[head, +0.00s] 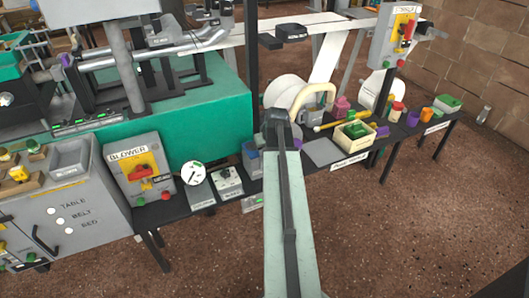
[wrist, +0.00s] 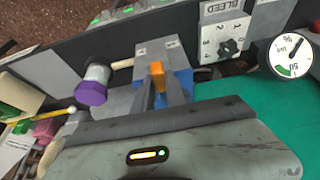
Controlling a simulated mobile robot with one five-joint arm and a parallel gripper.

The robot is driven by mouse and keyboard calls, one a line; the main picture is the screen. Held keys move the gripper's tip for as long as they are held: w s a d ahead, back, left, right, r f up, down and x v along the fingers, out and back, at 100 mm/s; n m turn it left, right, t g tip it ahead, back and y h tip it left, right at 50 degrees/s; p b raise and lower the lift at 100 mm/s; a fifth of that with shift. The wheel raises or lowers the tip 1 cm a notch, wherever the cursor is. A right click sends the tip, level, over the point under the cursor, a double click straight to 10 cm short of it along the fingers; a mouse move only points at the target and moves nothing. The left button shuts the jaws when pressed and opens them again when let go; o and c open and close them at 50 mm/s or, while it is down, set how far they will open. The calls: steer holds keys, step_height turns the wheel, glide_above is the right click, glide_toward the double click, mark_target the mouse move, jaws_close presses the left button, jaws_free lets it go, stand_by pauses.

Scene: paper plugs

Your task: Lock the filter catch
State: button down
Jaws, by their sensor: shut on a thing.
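In the wrist view, a small orange catch (wrist: 157,68) stands up on a grey and blue block (wrist: 181,78). My gripper (wrist: 158,82) has its two dark fingers around the catch, one on each side, and is shut on it. The fingers hide the catch's lower part. Whether it is locked cannot be told. In the head view, my arm reaches up from the bottom edge and hides the fingers and the catch. Part of the block (head: 251,158) shows just left of the arm.
A mallet with a purple head (wrist: 91,93) lies close left of the block in the wrist view. A bleed dial (head: 228,181), a round gauge (head: 197,174) and the blower box (head: 140,172) stand left of my arm. A cream crate (head: 355,136) stands right.

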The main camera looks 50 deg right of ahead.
steer(key=c, duration=1.4)
jaws_free()
steer(key=shift+a, duration=0.1)
steer(key=shift+o, duration=0.2)
steer(key=p+v, duration=0.7)
steer(key=shift+s+r, duration=0.15)
steer(key=shift+r, duration=0.2)
